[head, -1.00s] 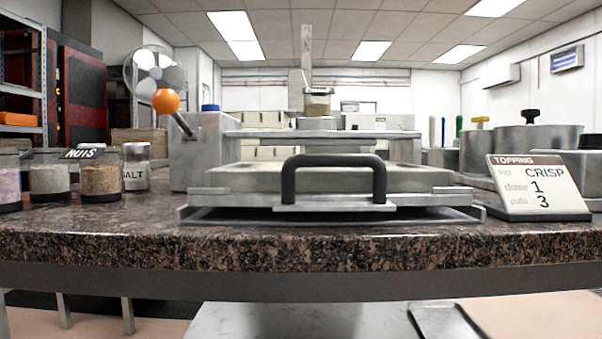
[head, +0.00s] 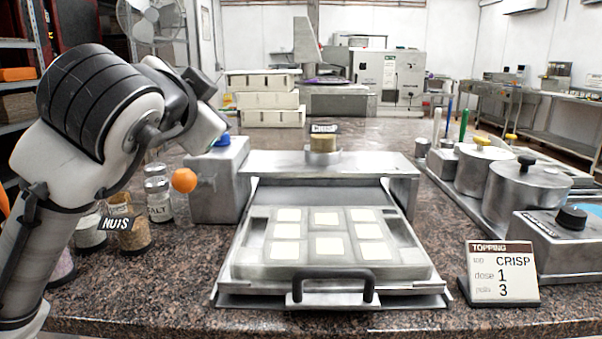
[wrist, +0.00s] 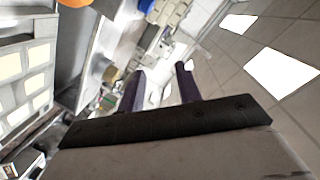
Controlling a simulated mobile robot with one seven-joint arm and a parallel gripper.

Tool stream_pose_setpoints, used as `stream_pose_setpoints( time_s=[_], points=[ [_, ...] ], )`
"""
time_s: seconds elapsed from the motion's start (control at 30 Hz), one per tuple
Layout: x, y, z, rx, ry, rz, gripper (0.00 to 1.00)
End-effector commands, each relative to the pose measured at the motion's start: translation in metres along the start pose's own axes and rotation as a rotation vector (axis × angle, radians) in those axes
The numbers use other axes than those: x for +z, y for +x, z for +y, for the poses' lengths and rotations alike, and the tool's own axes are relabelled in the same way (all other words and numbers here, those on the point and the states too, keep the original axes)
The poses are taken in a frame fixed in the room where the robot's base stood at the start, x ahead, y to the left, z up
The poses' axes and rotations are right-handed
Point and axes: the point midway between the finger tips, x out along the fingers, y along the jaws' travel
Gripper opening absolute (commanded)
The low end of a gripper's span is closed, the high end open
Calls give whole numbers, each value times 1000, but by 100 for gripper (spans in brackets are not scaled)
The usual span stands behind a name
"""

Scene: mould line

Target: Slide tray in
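The metal tray (head: 246,262) lies on a flat base plate (head: 228,298) in front of the press's raised plate (head: 320,163). Its back end reaches toward the gap under that plate, and most of it sticks out toward me. It holds several white square pieces (head: 329,247) in a mould. A black handle (head: 333,272) is on its front edge. My arm is at the left, apart from the tray. My gripper (wrist: 159,68) is open and empty in the wrist view, its two purple fingers apart. The tray's pieces show at the wrist view's left edge (wrist: 9,61).
A grey block (head: 217,185) with an orange-knobbed lever (head: 184,180) stands left of the tray. Jars (head: 159,200) stand near my arm. A topping sign (head: 502,273) and metal pots (head: 524,190) stand at the right. Countertop in front is narrow.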

Motion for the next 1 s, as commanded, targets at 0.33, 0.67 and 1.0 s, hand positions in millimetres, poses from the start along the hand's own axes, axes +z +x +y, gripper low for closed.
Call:
stream_pose_setpoints(
  time_s=[0.33, 0.67, 1.0],
  points=[
    [-70, 8, 111, 773, 306, -312, 34],
    [-94, -59, 142, 1361, 555, -580, 34],
    [-88, -78, 152, 1510, 608, -639, 34]
  ],
)
